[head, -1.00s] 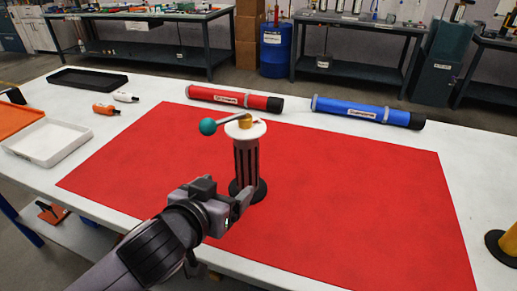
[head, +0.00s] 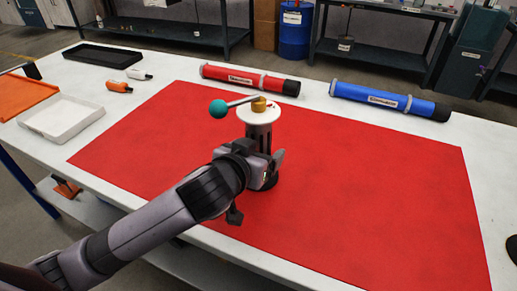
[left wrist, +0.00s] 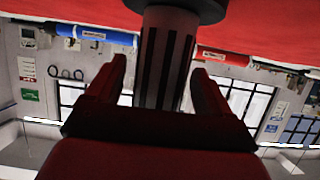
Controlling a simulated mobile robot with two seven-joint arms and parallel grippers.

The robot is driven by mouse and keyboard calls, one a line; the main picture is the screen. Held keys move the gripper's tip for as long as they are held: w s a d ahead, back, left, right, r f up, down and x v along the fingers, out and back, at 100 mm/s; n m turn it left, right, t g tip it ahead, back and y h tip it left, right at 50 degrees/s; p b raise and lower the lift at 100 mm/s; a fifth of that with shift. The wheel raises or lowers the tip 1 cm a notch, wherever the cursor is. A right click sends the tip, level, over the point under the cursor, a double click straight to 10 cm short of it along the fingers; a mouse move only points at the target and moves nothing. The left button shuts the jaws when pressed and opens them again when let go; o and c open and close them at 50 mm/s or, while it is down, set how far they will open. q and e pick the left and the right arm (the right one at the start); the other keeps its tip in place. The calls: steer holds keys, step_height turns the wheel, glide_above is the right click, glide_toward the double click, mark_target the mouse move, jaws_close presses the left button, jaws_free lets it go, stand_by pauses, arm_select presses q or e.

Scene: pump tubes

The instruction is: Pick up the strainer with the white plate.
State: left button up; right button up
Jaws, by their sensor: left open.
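The strainer (head: 258,137) stands upright on the red mat, a grey slotted column with a white plate (head: 243,115) on top. A brass hub and a lever with a teal ball sit on the plate. Its black base is mostly behind my gripper in the head view and shows in the left wrist view (left wrist: 190,8). My left gripper (head: 270,168) is open at the column, below the plate. In the left wrist view the column (left wrist: 163,60) stands between the two spread fingers (left wrist: 157,80), with gaps visible on both sides. My right gripper is not in view.
The red mat (head: 380,190) is clear to the right. Behind it lie a red tube (head: 250,80) and a blue tube (head: 390,100).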

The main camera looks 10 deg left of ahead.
arm_select(q)
steer(key=shift+w, duration=0.2)
steer(key=c, duration=1.2)
jaws_close()
